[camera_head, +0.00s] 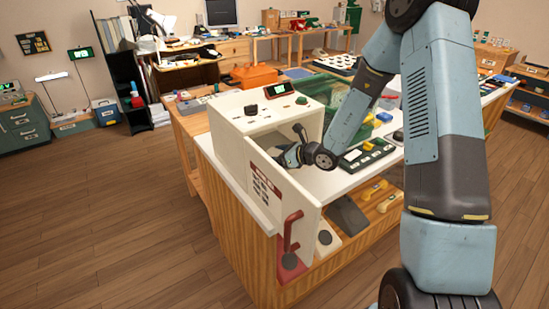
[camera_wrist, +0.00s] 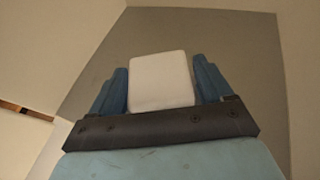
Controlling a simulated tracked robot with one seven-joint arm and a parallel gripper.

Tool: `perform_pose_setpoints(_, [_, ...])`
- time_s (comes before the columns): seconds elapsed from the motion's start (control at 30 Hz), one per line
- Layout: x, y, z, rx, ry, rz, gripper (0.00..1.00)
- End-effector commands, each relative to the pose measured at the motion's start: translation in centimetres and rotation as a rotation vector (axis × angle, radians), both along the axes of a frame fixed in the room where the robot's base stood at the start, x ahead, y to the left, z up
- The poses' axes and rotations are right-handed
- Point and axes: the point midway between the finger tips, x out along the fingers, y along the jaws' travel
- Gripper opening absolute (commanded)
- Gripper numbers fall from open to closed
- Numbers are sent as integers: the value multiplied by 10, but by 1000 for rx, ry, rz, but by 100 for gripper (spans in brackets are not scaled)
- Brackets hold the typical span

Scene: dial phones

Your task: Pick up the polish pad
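A pale, flat-topped block, which looks like the polish pad (camera_wrist: 160,80), shows in the wrist view between the blue fingers of my gripper (camera_wrist: 161,84). The fingers stand apart on its two sides, very close to its edges. I cannot tell whether they press on it. The pad's near end is hidden behind the dark palm bar. In the head view, my wrist reaches into the open front of a white box (camera_head: 235,122) on the workbench; the pad and my fingertips are hidden there.
In the wrist view, pale walls surround a grey surface (camera_wrist: 90,75). Wooden floor (camera_head: 120,230) lies open at left.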

Motion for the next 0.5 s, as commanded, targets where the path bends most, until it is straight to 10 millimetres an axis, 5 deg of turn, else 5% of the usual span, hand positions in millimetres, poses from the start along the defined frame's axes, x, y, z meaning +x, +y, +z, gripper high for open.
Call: perform_pose_setpoints(0.5, [0, 0, 0, 0, 0, -1, 34])
